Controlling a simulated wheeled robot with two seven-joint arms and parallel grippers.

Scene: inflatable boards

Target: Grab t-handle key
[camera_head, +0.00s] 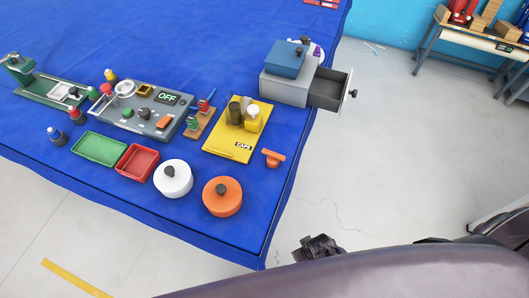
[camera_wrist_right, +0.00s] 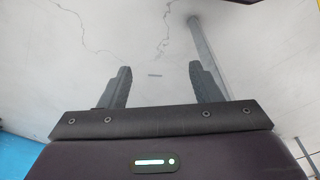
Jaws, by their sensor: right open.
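An orange T-shaped piece (camera_head: 273,157), which looks like the t-handle key, lies on the blue table cover near its right edge, just right of the yellow board. My right gripper (camera_wrist_right: 158,85) is open and empty in the right wrist view, with only grey floor beyond its fingers. In the head view a dark gripper part (camera_head: 318,246) shows over the floor, right of the table's near corner and apart from the orange piece. My left gripper is not in view.
The blue table (camera_head: 250,225) holds a yellow board (camera_head: 222,143), an orange lidded pot (camera_head: 222,196), a white lidded pot (camera_head: 173,179) and a grey box (camera_head: 285,88) with an open drawer (camera_head: 328,90) jutting past the edge.

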